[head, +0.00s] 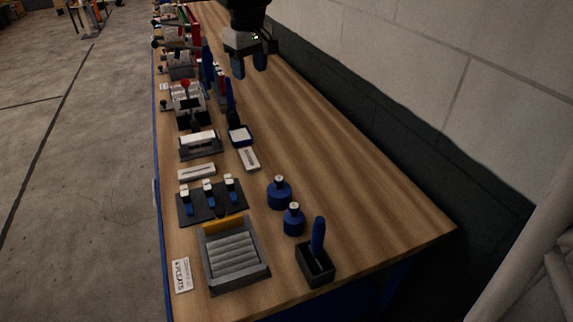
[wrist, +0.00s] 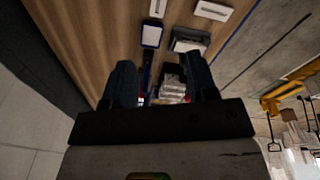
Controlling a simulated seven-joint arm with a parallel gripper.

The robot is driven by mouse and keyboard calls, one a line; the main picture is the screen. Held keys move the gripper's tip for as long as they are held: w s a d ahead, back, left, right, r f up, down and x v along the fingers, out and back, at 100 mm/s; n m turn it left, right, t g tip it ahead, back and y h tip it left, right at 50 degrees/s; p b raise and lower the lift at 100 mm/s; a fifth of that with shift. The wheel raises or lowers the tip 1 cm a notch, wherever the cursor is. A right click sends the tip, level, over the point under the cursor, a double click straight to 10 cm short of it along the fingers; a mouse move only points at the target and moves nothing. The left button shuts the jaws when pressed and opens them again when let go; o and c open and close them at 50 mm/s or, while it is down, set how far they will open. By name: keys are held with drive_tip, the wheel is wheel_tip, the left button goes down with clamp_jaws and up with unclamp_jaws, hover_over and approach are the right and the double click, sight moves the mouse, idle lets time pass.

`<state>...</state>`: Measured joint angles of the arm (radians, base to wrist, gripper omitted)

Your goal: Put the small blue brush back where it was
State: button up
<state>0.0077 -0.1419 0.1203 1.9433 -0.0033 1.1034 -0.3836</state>
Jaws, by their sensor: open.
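A slim blue handle (head: 318,237), which looks like the small blue brush, stands upright in a small dark open box (head: 317,267) at the near right end of the bench; its bristles are hidden. My gripper (head: 250,66) is open and empty above the far part of the bench, well away from that handle. In the wrist view my gripper's two dark blue fingers (wrist: 161,88) are spread, with nothing clamped between them. A long blue upright thing (head: 231,100) stands behind a blue tray with a white top (head: 239,136); I cannot tell what it is.
Two blue bottles (head: 280,193) stand beside the dark box. A grey ribbed tray (head: 235,257) and a dark mat (head: 212,203) with three blue-and-white pieces lie to the left. Fixtures crowd the bench's left side. The bench's right strip (head: 350,185) is clear, beside the wall.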

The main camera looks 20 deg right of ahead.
drive_tip(key=s+f+m, duration=0.2)
drive_tip(key=s+f, duration=0.3)
drive_tip(key=s, duration=1.1)
drive_tip(key=s+f+m+t, duration=0.1)
drive_tip(key=s+f, duration=0.5)
drive_tip(key=s, duration=1)
drive_tip(key=shift+f+m, duration=0.2)
drive_tip(key=shift+m, duration=0.6)
